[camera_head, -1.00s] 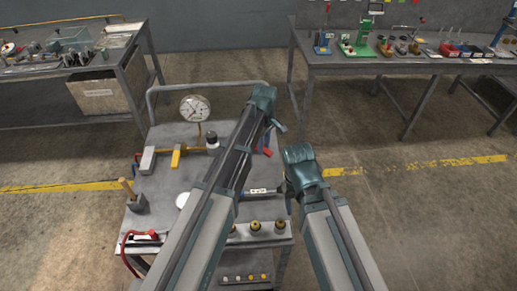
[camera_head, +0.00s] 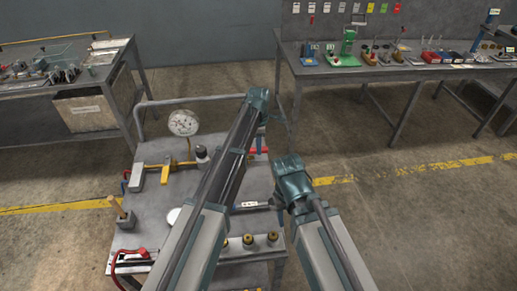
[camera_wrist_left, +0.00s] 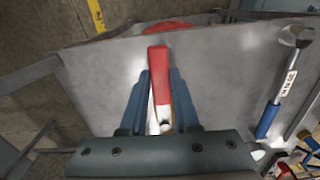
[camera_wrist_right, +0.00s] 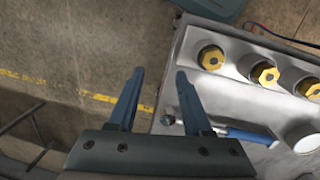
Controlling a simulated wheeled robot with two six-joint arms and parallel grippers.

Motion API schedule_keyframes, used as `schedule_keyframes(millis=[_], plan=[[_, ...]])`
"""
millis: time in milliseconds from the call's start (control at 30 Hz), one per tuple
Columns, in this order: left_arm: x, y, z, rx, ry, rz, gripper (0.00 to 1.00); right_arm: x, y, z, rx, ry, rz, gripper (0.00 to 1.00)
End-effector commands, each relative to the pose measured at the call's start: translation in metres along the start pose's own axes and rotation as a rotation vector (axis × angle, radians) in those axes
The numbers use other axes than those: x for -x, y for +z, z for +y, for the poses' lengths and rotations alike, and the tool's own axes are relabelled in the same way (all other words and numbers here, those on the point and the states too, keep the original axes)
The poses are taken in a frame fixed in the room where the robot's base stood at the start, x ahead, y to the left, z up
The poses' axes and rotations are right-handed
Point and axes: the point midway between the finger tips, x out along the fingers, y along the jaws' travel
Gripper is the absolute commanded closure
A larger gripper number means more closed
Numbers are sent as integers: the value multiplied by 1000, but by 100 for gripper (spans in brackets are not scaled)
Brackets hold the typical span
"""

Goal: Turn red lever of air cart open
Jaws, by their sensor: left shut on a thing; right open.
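The red lever (camera_wrist_left: 158,65) stands between the fingers of my left gripper (camera_wrist_left: 160,82), which is shut on it, in the left wrist view. A pale metal part shows at its base. In the head view, a bit of red (camera_head: 262,150) shows beside my left forearm at the right side of the air cart (camera_head: 150,212). My left arm hides much of the cart top and the left fingertips there. My right gripper (camera_wrist_right: 160,80) is open and empty, over the cart's edge beside a blue-handled tool (camera_wrist_right: 250,133).
A pressure gauge (camera_head: 184,122) stands at the back of the cart with a yellow-handled valve (camera_head: 190,163). Brass fittings (camera_head: 248,240) line the front. A mallet (camera_head: 121,214) is at left. Workbenches stand behind left and right (camera_head: 400,68). The floor to the right is clear.

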Motion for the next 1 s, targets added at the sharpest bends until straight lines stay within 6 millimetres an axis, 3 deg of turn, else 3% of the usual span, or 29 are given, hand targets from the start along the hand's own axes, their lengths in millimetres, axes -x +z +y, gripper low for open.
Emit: schedule_keyframes(millis=[667, 700, 800, 867, 1000], plan=[[0, -1, 6, 57, 2, 0, 100, 0, 0, 0, 0, 0, 0, 50], [0, -1, 6, 57, 3, 0, 67, 0, 0, 0, 0, 0, 0, 50], [0, 0, 6, 56, 2, 0, 49, 0, 0, 0, 0, 0, 0, 50], [0, 0, 6, 56, 2, 0, 40, 0, 0, 0, 0, 0, 0, 50], [0, 0, 5, 54, 1, 0, 40, 0, 0, 0, 0, 0, 0, 50]])
